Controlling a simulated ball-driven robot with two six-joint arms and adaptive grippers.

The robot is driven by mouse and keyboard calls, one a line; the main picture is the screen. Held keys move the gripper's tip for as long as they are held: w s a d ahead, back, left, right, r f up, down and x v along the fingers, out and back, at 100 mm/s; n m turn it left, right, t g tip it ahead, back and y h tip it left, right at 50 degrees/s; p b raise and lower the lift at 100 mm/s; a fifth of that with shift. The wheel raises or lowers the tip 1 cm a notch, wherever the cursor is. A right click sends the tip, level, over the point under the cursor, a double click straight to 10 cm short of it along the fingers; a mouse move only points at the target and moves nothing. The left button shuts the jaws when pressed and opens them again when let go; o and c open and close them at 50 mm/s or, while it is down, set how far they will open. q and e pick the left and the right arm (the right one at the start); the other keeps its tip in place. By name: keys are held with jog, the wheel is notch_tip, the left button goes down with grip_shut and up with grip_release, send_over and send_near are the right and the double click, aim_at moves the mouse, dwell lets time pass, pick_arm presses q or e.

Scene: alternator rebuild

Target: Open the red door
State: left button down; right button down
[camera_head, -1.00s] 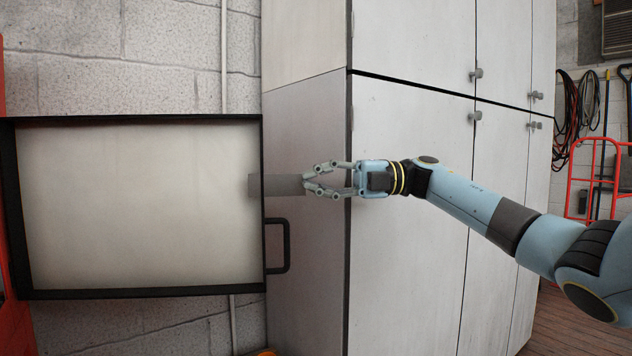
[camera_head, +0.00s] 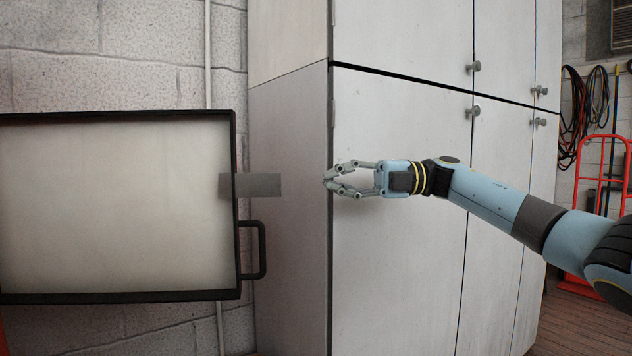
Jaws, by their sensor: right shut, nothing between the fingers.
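A panel with a black rim (camera_head: 236,150) and a cream inner face stands at the left, cut off by the left edge. A black handle (camera_head: 262,250) sits on its right side. A flat grey strip (camera_head: 257,185) crosses its right rim. No red shows on the face I see, so I cannot tell whether this panel is the red door; only a thin red sliver shows at the lower left edge. My right gripper (camera_head: 328,181) is shut and empty, right of the strip and apart from it, in front of the white cabinet. My left gripper is out of view.
Tall white cabinets (camera_head: 400,220) with small grey knobs fill the middle and right, behind my right arm. A red hand truck (camera_head: 603,150) and hanging cables (camera_head: 583,105) are at the far right. A block wall (camera_head: 100,60) stands behind the panel.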

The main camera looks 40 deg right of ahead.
jog(key=a+f+m+t+h+p, duration=0.2)
jog(key=a+m+t+h+p, duration=0.25)
jog(key=a+p, duration=0.65)
jog(key=s+a+m+t+h+p, duration=0.1)
jog(key=s+m+t+h+p, duration=0.3)
jog(key=s+h+p, duration=0.3)
jog(key=p, duration=0.3)
send_near(235, 192)
jog(key=w+a, duration=0.2)
jog(key=a, duration=0.1)
jog(key=shift+w+d+f+y+b, duration=0.15)
jog(key=shift+w+d+y+b, duration=0.2)
jog(key=shift+w+d, duration=0.3)
jog(key=shift+w+d+f+y+b, duration=0.15)
jog(key=shift+w+d+y+b, duration=0.25)
jog(key=shift+w, duration=0.5)
